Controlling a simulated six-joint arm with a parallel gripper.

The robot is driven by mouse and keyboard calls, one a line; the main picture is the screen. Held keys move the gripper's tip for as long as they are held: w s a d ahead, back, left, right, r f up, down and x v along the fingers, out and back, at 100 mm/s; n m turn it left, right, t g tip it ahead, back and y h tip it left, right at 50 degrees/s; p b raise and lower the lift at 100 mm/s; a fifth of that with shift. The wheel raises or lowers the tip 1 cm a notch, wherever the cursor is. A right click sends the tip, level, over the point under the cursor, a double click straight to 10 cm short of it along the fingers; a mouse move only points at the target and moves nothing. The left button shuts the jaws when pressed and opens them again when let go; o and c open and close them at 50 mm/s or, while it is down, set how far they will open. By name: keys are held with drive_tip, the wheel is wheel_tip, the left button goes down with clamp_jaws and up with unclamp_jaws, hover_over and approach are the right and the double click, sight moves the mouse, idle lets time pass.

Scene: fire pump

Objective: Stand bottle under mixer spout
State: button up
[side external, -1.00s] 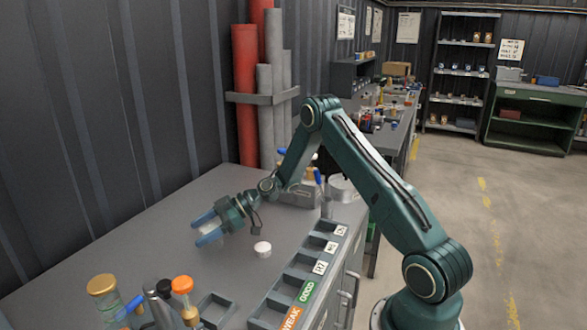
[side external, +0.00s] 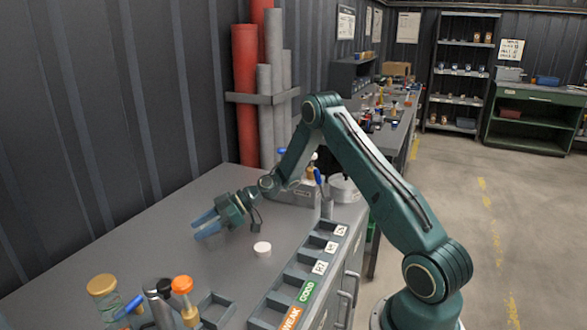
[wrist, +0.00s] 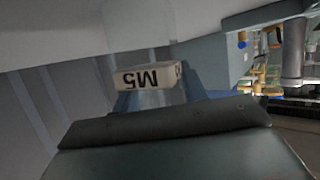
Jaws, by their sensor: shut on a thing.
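My gripper (side external: 206,225) is over the left part of the grey bench, its blue fingers pointing left. In the wrist view it is shut on a pale bottle (wrist: 146,78) with M5 on its label, which reads upside down there. Only the labelled part of the bottle shows clearly, and in the side view the bottle can hardly be made out between the fingers. I cannot tell for sure which thing is the mixer; a grey unit with blue-handled parts (side external: 295,196) stands at the back of the bench, and no spout is clear.
A white round cap (side external: 262,249) lies on the bench right of my gripper. A compartment tray (side external: 272,308) with labels runs along the right edge. A gold-lidded jar (side external: 103,287) and an orange-capped container (side external: 183,287) stand at the front. The bench's left middle is clear.

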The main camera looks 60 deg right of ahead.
wheel_tip(320, 180, up, 19)
idle(0.5)
drive_tip(key=shift+r, duration=0.1)
idle(0.5)
drive_tip(key=s+d+m+t+h, duration=0.2)
drive_tip(key=d+m+h, duration=0.1)
drive_tip(key=d, duration=0.3)
drive_tip(key=s+d+f+m+t+h, duration=0.1)
drive_tip(key=s+d+m+t+h, duration=0.1)
drive_tip(key=d, duration=0.3)
drive_tip(key=shift+s+d+f+m+h, duration=0.3)
drive_tip(key=shift+s+d+m+h, duration=0.1)
drive_tip(key=shift+s+m+h, duration=0.15)
drive_tip(key=s+d+f+m+h, duration=0.1)
drive_tip(key=s+d+h, duration=0.1)
drive_tip(key=s+d, duration=0.1)
drive_tip(key=s+d+f+m+h, duration=0.1)
drive_tip(key=s+d+m+h, duration=0.1)
drive_tip(key=s+d, duration=0.1)
drive_tip(key=s+d+f+m+h, duration=0.1)
drive_tip(key=s+d+m+h, duration=0.1)
drive_tip(key=s, duration=0.3)
drive_tip(key=shift+d+m+h, duration=0.25)
drive_tip(key=shift+d+h, duration=0.3)
drive_tip(key=shift+f, duration=0.1)
